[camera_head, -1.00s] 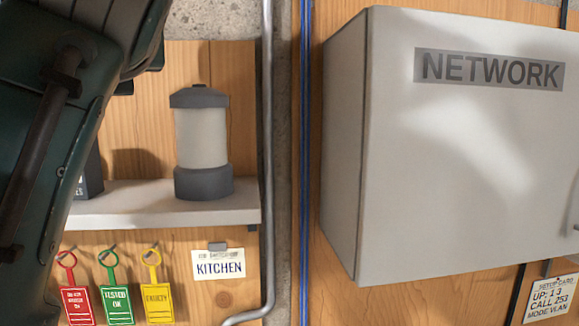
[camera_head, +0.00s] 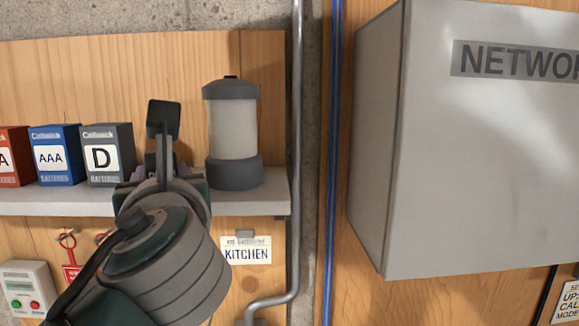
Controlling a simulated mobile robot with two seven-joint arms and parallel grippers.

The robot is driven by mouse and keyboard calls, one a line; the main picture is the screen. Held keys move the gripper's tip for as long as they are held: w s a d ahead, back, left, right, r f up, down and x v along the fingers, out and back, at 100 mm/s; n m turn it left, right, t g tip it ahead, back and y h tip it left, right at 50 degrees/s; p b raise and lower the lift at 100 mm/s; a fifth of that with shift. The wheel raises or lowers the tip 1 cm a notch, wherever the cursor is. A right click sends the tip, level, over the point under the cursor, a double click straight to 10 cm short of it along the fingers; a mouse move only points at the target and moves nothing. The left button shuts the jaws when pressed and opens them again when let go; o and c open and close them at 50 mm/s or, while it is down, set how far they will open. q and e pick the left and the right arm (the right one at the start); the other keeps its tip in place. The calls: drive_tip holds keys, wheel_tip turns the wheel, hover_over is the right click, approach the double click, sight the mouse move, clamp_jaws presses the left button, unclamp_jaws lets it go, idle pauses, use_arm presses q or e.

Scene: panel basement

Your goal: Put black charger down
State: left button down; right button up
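My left gripper (camera_head: 163,165) is seen from behind at the shelf's front edge, between the grey D battery box and the lantern. My own wrist covers most of it, so I cannot tell whether it is open or shut. A small black block (camera_head: 164,118) stands up above the wrist; I cannot tell whether it is part of my gripper or something else. I cannot make out the black charger for certain. The white shelf (camera_head: 257,204) runs across the wooden panel. My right gripper is not in view.
Red (camera_head: 12,157), blue (camera_head: 58,155) and grey (camera_head: 108,155) battery boxes stand on the shelf's left. A grey and white lantern (camera_head: 233,133) stands at its right end. A vertical pipe (camera_head: 296,110) and the NETWORK cabinet (camera_head: 480,170) are further right.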

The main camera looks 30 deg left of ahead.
use_arm(q)
drive_tip(key=shift+f, duration=0.55)
drive_tip(key=shift+c, duration=1.7)
unclamp_jaws()
